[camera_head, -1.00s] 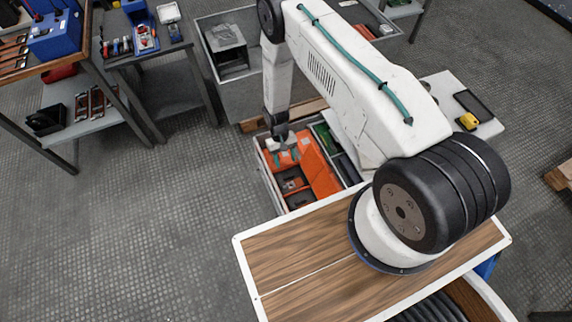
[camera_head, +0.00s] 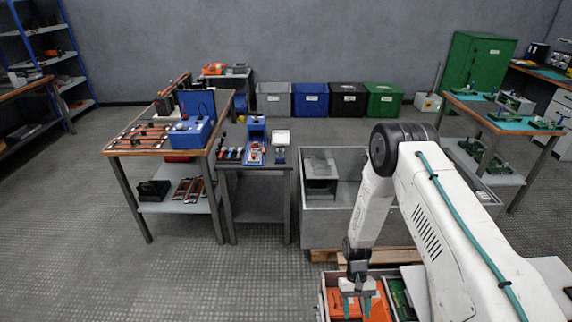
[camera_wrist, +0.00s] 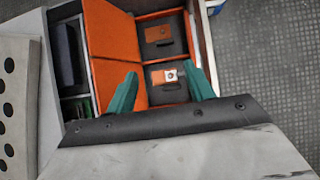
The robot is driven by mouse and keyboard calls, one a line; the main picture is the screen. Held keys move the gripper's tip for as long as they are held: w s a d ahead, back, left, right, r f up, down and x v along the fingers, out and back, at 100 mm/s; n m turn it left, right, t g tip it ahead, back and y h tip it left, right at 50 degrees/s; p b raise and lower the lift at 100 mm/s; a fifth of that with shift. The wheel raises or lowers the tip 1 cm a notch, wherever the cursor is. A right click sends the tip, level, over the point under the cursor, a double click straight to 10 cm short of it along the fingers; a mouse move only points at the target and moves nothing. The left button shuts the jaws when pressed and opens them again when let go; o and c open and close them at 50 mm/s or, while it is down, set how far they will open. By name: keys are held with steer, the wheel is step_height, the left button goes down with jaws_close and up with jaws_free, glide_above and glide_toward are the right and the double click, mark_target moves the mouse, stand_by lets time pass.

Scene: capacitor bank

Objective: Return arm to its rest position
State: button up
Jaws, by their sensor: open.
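My gripper (camera_head: 358,303) hangs from my white arm in the lower right of the head view, with its teal fingers pointing down over an orange-lined case (camera_head: 344,301). In the wrist view my gripper (camera_wrist: 160,88) has its two teal fingers spread wide apart with nothing held between them. Below them lies the orange-lined case (camera_wrist: 110,30), with orange panels and dark compartments. Two of its compartments hold small orange pieces (camera_wrist: 158,34). I cannot tell the exact height of the fingers above the case.
A grey open bin (camera_head: 322,225) stands just behind my gripper. A small table (camera_head: 255,168) and a wooden workbench (camera_head: 165,140) stand to the left. Coloured bins (camera_head: 310,98) line the back wall. The floor at left front is clear.

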step_height(320, 180, up, 33)
steer(key=s+d+t, duration=0.1)
steer(key=s, duration=0.1)
steer(key=s+d+r+t, duration=0.1)
steer(key=s+r+t, duration=0.2)
steer(key=s+r, duration=0.6)
steer(key=s+d+r+t, duration=0.1)
steer(key=s+r+t, duration=0.3)
steer(key=s+r, duration=0.5)
step_height(320, 180, up, 7)
steer(key=shift+s+r, duration=0.15)
steer(key=shift+s, duration=0.25)
